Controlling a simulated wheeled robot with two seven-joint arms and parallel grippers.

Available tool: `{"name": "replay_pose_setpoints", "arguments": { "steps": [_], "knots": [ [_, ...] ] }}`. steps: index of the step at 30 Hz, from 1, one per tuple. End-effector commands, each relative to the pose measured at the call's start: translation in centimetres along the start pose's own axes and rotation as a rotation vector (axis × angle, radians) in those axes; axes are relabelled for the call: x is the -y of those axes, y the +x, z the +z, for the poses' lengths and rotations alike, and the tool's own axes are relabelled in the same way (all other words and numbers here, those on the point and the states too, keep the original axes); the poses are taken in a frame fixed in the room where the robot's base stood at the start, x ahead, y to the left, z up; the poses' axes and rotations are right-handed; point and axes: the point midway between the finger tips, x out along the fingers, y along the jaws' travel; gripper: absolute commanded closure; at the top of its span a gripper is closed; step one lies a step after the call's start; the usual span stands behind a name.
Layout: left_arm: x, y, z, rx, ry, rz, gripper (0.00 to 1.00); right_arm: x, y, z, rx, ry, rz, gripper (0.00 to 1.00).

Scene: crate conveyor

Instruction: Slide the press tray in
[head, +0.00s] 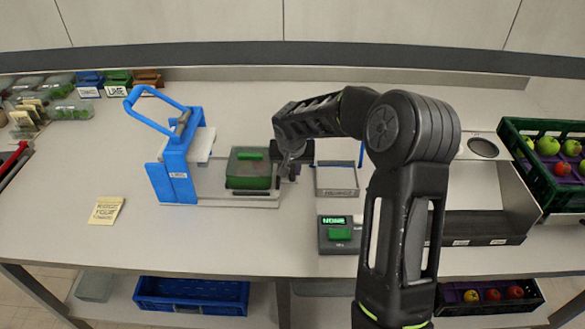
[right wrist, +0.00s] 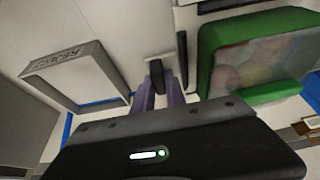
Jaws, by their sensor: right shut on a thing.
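The blue press (head: 178,165) stands at the left of the table, its lever raised. Its pale press tray (head: 235,203) sticks out to the right and bears a green container (head: 248,171). My right gripper (head: 290,168) is at the right end of the tray, its fingers partly hidden by the arm. In the right wrist view my gripper (right wrist: 160,98) is shut on the dark tray handle (right wrist: 155,73), with the green container (right wrist: 250,60) beside it, filled with pale reddish contents. My left gripper does not show.
A framed tray (head: 337,179) and a scale with a green display (head: 339,235) stand right of the press tray. A yellow note (head: 106,210) lies at the left. A green crate of apples (head: 550,165) stands far right.

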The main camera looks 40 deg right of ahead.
Motion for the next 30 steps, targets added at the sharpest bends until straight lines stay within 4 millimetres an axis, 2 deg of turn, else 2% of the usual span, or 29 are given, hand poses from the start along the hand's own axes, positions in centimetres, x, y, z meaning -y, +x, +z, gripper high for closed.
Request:
{"name": "replay_pose_setpoints", "arguments": {
  "steps": [17, 20, 23, 30],
  "knots": [
    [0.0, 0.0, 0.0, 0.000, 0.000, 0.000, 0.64, 0.1, 0.0, 0.0, 0.000, 0.000, 0.000, 1.00],
    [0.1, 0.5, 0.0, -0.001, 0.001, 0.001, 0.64, 0.6, 0.2, 0.1, 0.000, -0.002, -0.001, 1.00],
    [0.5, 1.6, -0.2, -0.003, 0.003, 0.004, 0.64, 2.2, 0.5, 0.1, -0.002, -0.004, -0.003, 1.00],
    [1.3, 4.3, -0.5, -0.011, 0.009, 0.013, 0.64, 8.8, 0.5, 0.2, -0.003, -0.006, -0.005, 1.00]
  ]
}}
